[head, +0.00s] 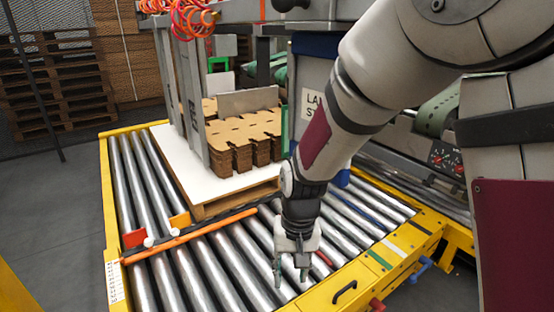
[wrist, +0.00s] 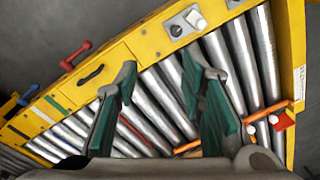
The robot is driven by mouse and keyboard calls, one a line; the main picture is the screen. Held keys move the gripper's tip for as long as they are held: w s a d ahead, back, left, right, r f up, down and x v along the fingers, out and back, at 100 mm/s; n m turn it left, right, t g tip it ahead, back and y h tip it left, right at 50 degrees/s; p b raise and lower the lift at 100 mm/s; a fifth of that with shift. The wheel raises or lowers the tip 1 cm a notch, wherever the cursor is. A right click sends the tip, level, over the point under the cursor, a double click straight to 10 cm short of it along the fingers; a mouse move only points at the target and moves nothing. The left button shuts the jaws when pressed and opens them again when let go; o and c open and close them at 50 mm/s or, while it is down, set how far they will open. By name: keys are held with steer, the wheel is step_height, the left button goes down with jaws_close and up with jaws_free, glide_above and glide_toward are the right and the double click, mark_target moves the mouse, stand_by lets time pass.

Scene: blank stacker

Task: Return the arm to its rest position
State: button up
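My gripper (head: 290,275) hangs pointing down above the roller conveyor (head: 218,277), near its yellow front edge. In the wrist view my gripper (wrist: 165,85) has its two green-padded fingers spread wide apart. Only rollers and the yellow frame show between them, so it is open and empty. My arm comes in from the upper right of the head view and bends down to the gripper. It hides part of the machine behind it.
A pallet with a white sheet (head: 180,170) and stacked brown cardboard blanks (head: 240,130) stands behind my gripper. An orange bar (head: 190,236) crosses the rollers. A black handle (head: 344,292) sits on the yellow frame (head: 395,272). Wooden pallets (head: 55,85) are stacked at the back left.

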steer(key=s+d+r, duration=1)
steer(key=s+r, duration=0.2)
steer(key=r, duration=0.3)
steer(key=s+d+r, duration=0.2)
steer(key=s+d, duration=0.1)
steer(key=s, duration=0.5)
steer(key=s+d+r, duration=0.1)
steer(key=s+d, duration=0.2)
steer(key=s, duration=0.4)
step_height(320, 180, up, 30)
steer(key=t+p, duration=0.4)
steer(key=p, duration=2.3)
steer(key=shift+s+d+f+m+h+p, duration=0.2)
steer(key=shift+d+f+m+h+p, duration=0.1)
steer(key=shift+h+p, duration=0.1)
steer(key=shift+a, duration=0.1)
